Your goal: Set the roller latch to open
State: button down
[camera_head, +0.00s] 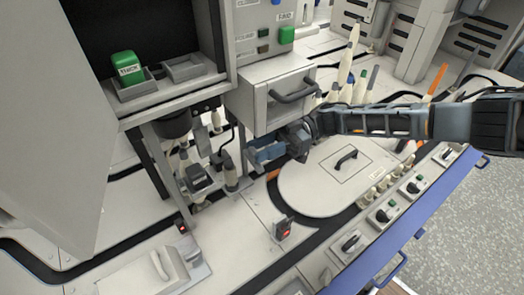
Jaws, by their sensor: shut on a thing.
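My gripper (258,153) reaches in from the right, below the drawer front and beside the frame under the cabinet. Its blue-grey fingers are shut on a small part at the right side of that frame, which I take to be the roller latch. The fingers hide most of the held part, so its setting cannot be read. A dark lever-like fitting (226,159) with a pale roller (231,178) below it stands just left of the fingers.
A drawer (262,103) with a dark handle is just above my gripper. A round lid (318,185) lies to the lower right. Several switches line the blue-edged front panel. A small post with a red light (284,228) stands in front. A green block (127,67) sits in a cabinet tray.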

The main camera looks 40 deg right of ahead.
jog(key=shift+d, duration=0.15)
jog(key=c, duration=0.8)
grip_release()
jog(key=v, duration=0.7)
jog(key=shift+d+p, duration=0.35)
jog(key=shift+p, duration=0.1)
jog(key=shift+s, duration=0.1)
